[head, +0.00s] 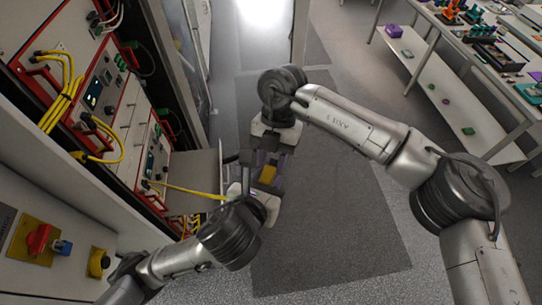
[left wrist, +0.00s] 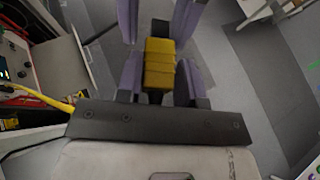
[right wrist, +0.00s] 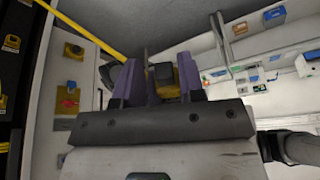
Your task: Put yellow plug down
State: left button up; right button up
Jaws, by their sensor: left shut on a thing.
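The yellow plug (head: 268,174) is held in the air between my two facing grippers, over the grey floor in front of the cycler rack. My left gripper (head: 262,180) is shut on the plug; the left wrist view shows the yellow block (left wrist: 160,64) between its purple fingers. My right gripper (head: 270,155) faces it from the far side. Its fingers stand apart, one on either side of the plug's far end, and look open. The right wrist view shows the plug (right wrist: 166,80) partly hidden between these fingers. A yellow cable (head: 190,190) runs from the rack toward the left gripper.
The rack (head: 105,100) with red-framed units and several yellow cables stands close on the left. A grey shelf (head: 192,172) juts out beside my left gripper. A red switch (head: 38,238) is at lower left. Benches (head: 455,100) stand at right; the floor between is clear.

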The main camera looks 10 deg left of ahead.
pick_arm(q)
jog(key=shift+o, duration=1.3)
jog(key=shift+s+d+r, duration=0.1)
jog(key=shift+d, duration=0.2)
pick_arm(e)
jog(key=shift+s+a, duration=0.15)
jog(key=shift+a, duration=0.1)
jog(key=c, duration=0.3)
pick_arm(q)
jog(key=o, duration=0.3)
pick_arm(e)
jog(key=shift+c, duration=0.5)
pick_arm(q)
jog(key=o, duration=0.5)
jog(key=shift+a, duration=0.1)
pick_arm(e)
jog(key=shift+d, duration=0.1)
